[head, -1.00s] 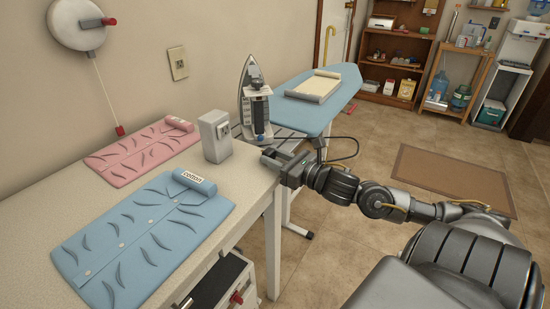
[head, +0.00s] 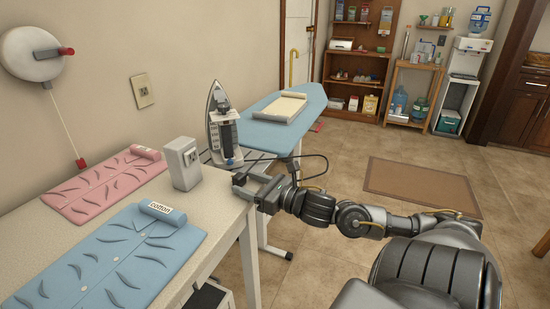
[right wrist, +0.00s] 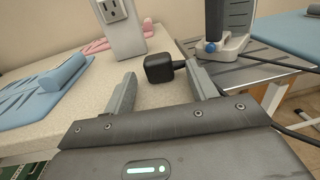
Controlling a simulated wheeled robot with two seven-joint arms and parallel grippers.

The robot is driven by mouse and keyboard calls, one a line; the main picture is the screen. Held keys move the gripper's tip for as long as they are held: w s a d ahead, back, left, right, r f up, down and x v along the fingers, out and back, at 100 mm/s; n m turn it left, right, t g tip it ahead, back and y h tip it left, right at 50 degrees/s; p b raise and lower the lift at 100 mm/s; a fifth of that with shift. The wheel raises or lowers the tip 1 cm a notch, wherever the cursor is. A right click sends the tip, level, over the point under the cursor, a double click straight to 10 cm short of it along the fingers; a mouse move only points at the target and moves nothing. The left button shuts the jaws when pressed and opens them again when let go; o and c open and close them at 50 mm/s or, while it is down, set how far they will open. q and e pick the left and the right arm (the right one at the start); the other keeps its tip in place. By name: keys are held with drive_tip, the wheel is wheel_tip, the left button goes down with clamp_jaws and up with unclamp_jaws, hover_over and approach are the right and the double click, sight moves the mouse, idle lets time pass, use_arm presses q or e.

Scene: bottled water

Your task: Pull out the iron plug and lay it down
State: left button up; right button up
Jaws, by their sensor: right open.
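The black iron plug (right wrist: 158,68) lies on the tabletop, out of the socket box, with its cord leading off to the right. My right gripper (right wrist: 160,80) is open, its fingers on either side of the plug; the right finger is very near it, and I cannot tell if they touch. In the head view my right gripper (head: 250,186) is at the table's right edge and the plug is hard to make out. The white socket box (head: 183,163) stands to the left; its outlet face (right wrist: 118,24) shows empty slots. The iron (head: 222,125) stands upright behind the gripper. My left gripper is out of view.
The white table (head: 208,200) holds a blue shirt (head: 112,262) and a pink shirt (head: 105,187). The cord loops near my right wrist. Floor to the right is open.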

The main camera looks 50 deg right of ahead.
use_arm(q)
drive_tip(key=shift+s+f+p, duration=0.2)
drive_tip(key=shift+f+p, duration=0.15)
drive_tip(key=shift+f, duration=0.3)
use_arm(e)
drive_tip(key=s+d, duration=0.1)
drive_tip(key=s, duration=0.8)
drive_tip(key=shift+s+d, duration=0.15)
drive_tip(key=shift+d, duration=0.2)
